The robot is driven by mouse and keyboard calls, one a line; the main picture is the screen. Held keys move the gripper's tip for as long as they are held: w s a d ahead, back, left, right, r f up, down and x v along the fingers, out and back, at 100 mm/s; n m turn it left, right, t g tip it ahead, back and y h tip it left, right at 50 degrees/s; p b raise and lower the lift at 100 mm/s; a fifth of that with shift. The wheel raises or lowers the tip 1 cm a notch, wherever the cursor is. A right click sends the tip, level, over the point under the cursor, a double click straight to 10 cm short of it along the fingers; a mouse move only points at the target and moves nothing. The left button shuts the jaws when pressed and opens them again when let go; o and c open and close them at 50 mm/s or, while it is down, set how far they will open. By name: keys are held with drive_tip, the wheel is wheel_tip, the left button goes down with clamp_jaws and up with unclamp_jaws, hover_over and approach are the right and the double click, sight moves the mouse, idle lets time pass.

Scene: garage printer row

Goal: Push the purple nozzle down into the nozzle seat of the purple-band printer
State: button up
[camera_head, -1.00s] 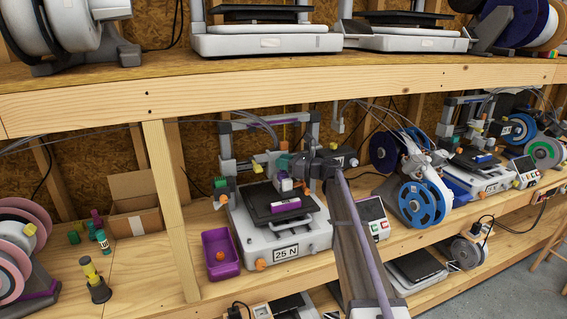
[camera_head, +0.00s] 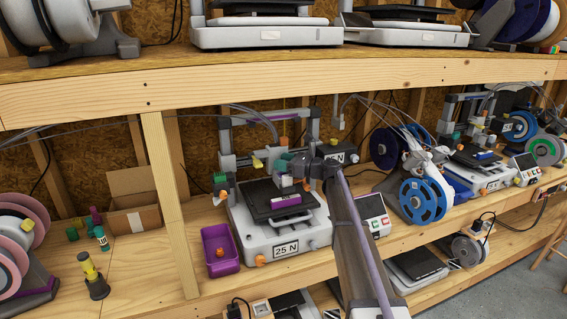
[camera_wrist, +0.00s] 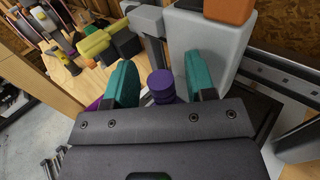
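The purple-band printer stands at the middle of the lower shelf, with a purple strip (camera_head: 286,201) on its dark bed and a "25 N" label (camera_head: 286,248) in front. My gripper (camera_head: 289,164) is above its bed, beside the print head. In the wrist view, the teal fingers of my gripper (camera_wrist: 162,80) stand apart on either side of the purple nozzle (camera_wrist: 160,87), with a visible gap at each side. The nozzle's lower part is hidden behind my gripper body. I cannot see the seat clearly or tell how deep the nozzle sits.
A purple tray (camera_head: 221,266) with a small orange piece is left of the printer. A wooden post (camera_head: 172,205) is farther left. A red-buttoned control box (camera_head: 373,213) and blue spools (camera_head: 424,203) stand to the right. The upper shelf edge (camera_head: 280,85) runs overhead.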

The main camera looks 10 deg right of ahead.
drive_tip(key=shift+o, duration=0.2)
drive_tip(key=v, duration=1.1)
drive_tip(key=shift+a, duration=0.1)
